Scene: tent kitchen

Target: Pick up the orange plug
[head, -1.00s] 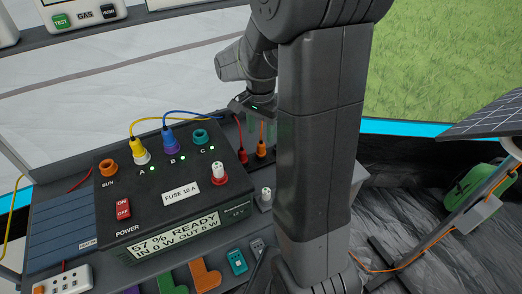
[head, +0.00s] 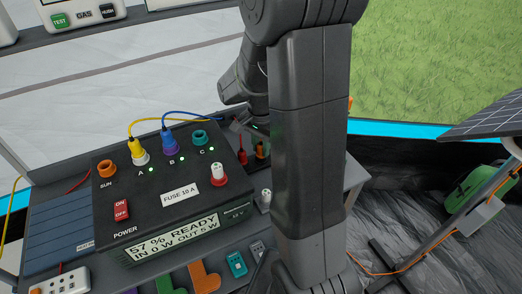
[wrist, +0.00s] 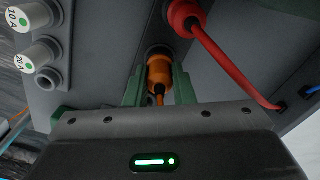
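The orange plug (head: 261,150) stands on the dark unit at the right of the power box, partly hidden by my arm in the head view. In the wrist view the orange plug (wrist: 159,74) sits at a dark socket, its cable running toward my gripper. My gripper (wrist: 159,82) has one green finger on each side of the plug, very close to it. I cannot tell whether the fingers press on it or leave a thin gap. In the head view my gripper (head: 250,135) is mostly hidden behind my arm.
A red plug (wrist: 186,16) with a thick cable is close beside the orange one; it also shows in the head view (head: 241,156). Fuses marked 10 A (wrist: 28,14) and 20 A (wrist: 36,54) stand nearby. The power box (head: 175,195) with yellow and blue plugs is to the left.

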